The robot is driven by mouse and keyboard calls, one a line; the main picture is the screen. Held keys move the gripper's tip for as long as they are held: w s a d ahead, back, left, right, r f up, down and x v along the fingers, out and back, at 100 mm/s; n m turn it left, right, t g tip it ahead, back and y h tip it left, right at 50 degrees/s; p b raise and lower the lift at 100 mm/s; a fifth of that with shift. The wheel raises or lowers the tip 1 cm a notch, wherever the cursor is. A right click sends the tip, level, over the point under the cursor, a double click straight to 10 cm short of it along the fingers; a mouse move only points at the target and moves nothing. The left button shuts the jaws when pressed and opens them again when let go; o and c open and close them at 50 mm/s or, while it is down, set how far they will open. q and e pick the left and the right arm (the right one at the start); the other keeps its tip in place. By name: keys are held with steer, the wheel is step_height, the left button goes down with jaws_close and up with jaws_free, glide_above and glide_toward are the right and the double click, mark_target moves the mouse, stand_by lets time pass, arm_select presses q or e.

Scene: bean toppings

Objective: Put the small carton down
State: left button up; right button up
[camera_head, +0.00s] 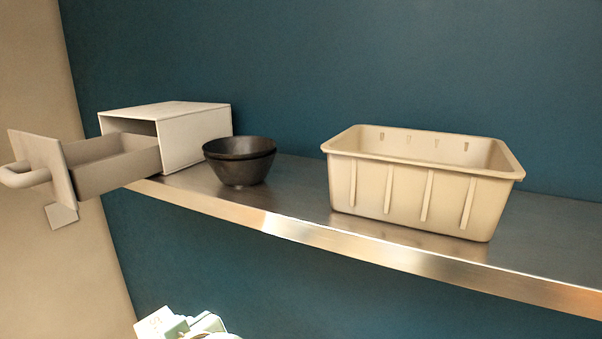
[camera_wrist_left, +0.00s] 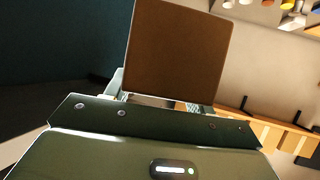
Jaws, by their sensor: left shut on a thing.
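The small carton (camera_wrist_left: 178,50) shows in the left wrist view as a plain brown, box-shaped face. My left gripper (camera_wrist_left: 158,98) is shut on it, with a finger showing at each side of the carton's lower end. In the head view, a pale white and greenish shape (camera_head: 185,325) is cut off by the bottom edge, below the shelf. I cannot tell which part of it is my gripper or the carton. My right gripper is not in view.
A metal shelf (camera_head: 300,232) runs along the blue wall. On it stand an off-white box (camera_head: 195,140) with its drawer (camera_head: 115,165) pulled out to the left, dark stacked bowls (camera_head: 240,165) and a beige bin (camera_head: 420,195). Shelf surface is bare between bowls and bin.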

arm_select(q)
steer(key=d, duration=0.3)
steer(key=shift+d, duration=0.2)
step_height(320, 180, down, 33)
steer(key=b, duration=3.1)
steer(key=shift+w+a+r+h, duration=0.15)
steer(key=shift+w+h, duration=0.15)
steer(key=shift+w, duration=0.1)
steer(key=shift+m, duration=0.3)
